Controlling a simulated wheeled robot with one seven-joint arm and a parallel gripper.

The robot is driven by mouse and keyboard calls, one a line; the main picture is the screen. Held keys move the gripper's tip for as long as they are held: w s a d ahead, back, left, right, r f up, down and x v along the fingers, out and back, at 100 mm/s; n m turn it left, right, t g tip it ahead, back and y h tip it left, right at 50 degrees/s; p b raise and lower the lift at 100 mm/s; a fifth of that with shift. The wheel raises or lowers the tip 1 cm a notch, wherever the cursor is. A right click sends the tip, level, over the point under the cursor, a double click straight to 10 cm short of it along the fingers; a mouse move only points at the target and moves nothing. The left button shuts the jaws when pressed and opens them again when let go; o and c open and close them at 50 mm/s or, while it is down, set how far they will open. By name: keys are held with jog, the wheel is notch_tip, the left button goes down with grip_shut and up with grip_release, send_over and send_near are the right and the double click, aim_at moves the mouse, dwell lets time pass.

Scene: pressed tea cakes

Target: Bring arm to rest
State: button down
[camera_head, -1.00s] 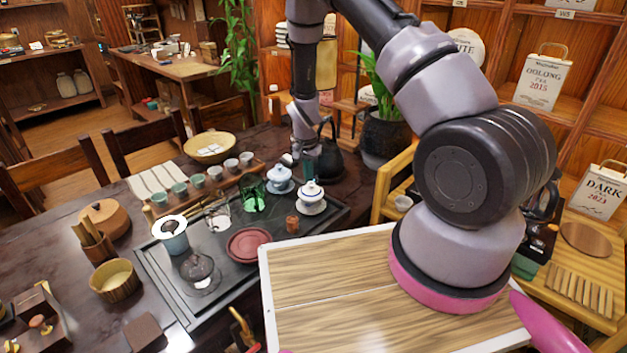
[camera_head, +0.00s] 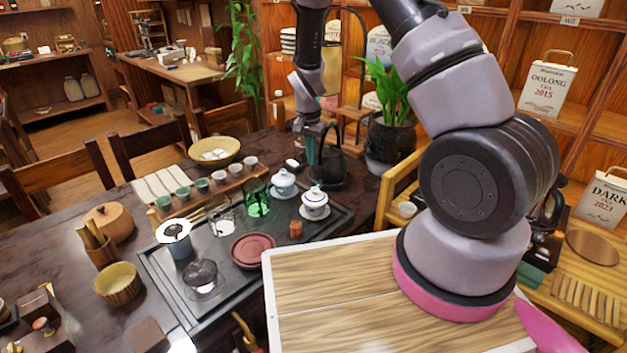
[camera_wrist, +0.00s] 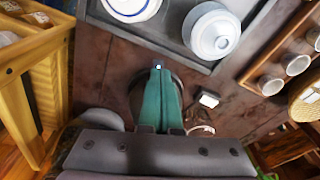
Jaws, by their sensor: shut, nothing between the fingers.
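My gripper (camera_head: 311,158) hangs pointing down at the far right end of the dark tea table, in front of the black kettle (camera_head: 328,166). In the wrist view its two green fingers (camera_wrist: 159,72) are together with nothing between them. They are above the dark table top, and part of a dark round thing shows behind them. My arm reaches from the right of the head view up out of frame and down again to the gripper.
A small white object (camera_wrist: 208,99) lies beside my fingers. A potted plant (camera_head: 390,142) and a yellow wooden stand (camera_head: 398,185) are close on the right.

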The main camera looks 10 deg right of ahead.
jog(key=s+d+r+n+t+y, duration=0.1)
jog(key=s+d+r, duration=0.15)
jog(key=r, duration=1.05)
jog(key=s+d+r+t+y, duration=0.15)
jog(key=s+r, duration=0.25)
jog(key=r, duration=0.8)
jog(key=s+d+r+n+t, duration=0.1)
jog(key=s+d+r+t, duration=0.1)
jog(key=s+r, duration=0.5)
jog(key=s+d+r+n+t, duration=0.1)
jog(key=s+r, duration=0.5)
jog(key=s, duration=0.7)
jog(key=shift+d+r+t, duration=0.35)
jog(key=shift+d+r, duration=0.05)
